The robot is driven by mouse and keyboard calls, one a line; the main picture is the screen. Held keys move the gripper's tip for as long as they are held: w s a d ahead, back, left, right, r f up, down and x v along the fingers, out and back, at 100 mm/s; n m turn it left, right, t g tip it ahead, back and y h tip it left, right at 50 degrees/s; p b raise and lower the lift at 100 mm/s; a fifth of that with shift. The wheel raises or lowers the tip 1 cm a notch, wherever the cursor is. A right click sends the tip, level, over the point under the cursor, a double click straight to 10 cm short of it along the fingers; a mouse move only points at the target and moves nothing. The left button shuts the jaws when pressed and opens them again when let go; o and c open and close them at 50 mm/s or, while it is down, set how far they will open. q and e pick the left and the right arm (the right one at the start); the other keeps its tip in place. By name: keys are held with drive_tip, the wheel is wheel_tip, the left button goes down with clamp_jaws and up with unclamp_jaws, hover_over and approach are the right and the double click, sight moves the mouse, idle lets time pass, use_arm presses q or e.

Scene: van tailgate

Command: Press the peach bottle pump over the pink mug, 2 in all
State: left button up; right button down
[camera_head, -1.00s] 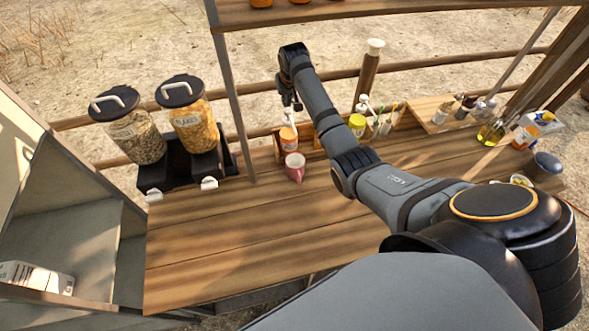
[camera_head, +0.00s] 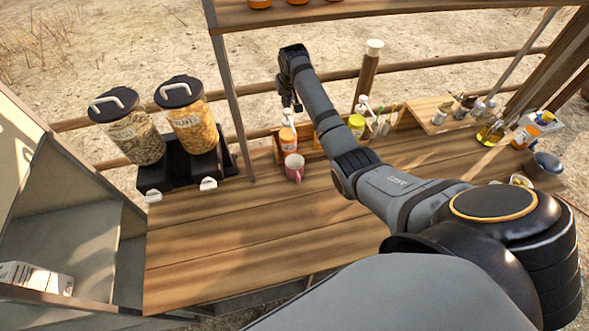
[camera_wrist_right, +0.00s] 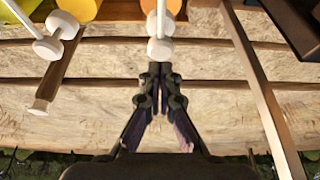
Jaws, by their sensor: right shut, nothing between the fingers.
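The peach bottle (camera_head: 287,138) stands at the back of the wooden counter, with a white pump head on top. The pink mug (camera_head: 294,168) stands upright just in front of it. My right gripper (camera_head: 289,111) is shut and empty, pointing down directly above the pump. In the right wrist view, the shut fingertips (camera_wrist_right: 155,70) are right by the white pump head (camera_wrist_right: 160,48), with the peach bottle (camera_wrist_right: 162,9) at the top edge. I cannot tell whether they touch the pump or whether it is pressed down. The mug's inside is too small to read. My left gripper is out of view.
Two large dispensers (camera_head: 191,122) stand on the left. A dark bowl (camera_head: 545,164) is at the far right. The counter's front left (camera_head: 230,235) is clear.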

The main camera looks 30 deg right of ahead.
sight(287, 111)
drive_tip(key=shift+f, duration=0.15)
drive_tip(key=shift+s+f+b, duration=0.1)
drive_tip(key=shift+f+b, duration=0.45)
drive_tip(key=shift+f, duration=0.95)
drive_tip(key=shift+a, duration=0.1)
drive_tip(key=shift+r+p, duration=1)
drive_tip(key=shift+r, duration=0.45)
